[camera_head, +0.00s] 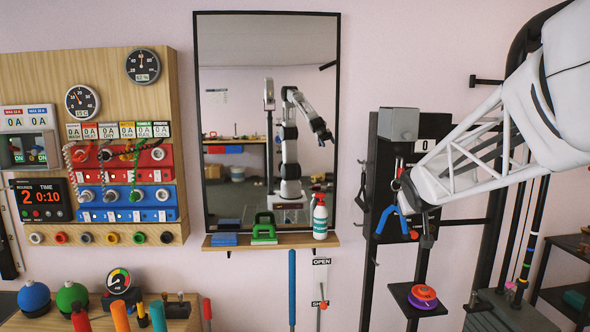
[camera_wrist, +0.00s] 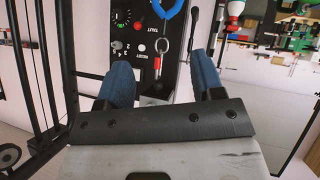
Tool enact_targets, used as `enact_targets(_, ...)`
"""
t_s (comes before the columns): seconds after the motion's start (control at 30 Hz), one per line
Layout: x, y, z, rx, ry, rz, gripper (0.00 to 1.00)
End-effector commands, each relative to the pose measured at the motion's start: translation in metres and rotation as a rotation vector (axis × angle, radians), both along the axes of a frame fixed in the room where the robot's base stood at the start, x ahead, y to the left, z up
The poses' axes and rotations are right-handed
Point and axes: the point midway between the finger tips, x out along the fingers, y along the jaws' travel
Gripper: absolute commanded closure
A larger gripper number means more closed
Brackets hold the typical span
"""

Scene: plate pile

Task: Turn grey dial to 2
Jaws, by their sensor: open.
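The black control panel (camera_wrist: 150,30) shows upside down in the wrist view. A small grey-white dial (camera_wrist: 117,46) with marks around it sits on its left part, just beyond my left finger. Its pointer setting is too small to read. My gripper (camera_wrist: 161,68) is open, with blue-grey fingers apart in front of the panel and nothing between them. In the head view my gripper (camera_head: 426,226) is at the tall black panel (camera_head: 392,255) on the right. My wrist covers much of the panel there, and I cannot make out the dial.
A small shelf with a red and purple object (camera_head: 423,296) is below. A mirror (camera_head: 266,110) stands left.

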Motion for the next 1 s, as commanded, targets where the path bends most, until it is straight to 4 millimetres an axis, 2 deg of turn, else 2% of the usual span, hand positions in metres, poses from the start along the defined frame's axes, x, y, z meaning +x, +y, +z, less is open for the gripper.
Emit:
enact_targets(0.1, 0.035, -0.025, 0.007, -0.029, -0.059, 0.014, 0.39)
enact_targets(0.5, 0.137, -0.107, 0.023, -0.123, -0.249, 0.094, 0.39)
enact_targets(0.8, 0.2, -0.17, 0.021, -0.181, -0.376, 0.179, 0.39)
enact_targets(1.0, 0.234, -0.214, 0.013, -0.212, -0.452, 0.247, 0.39)
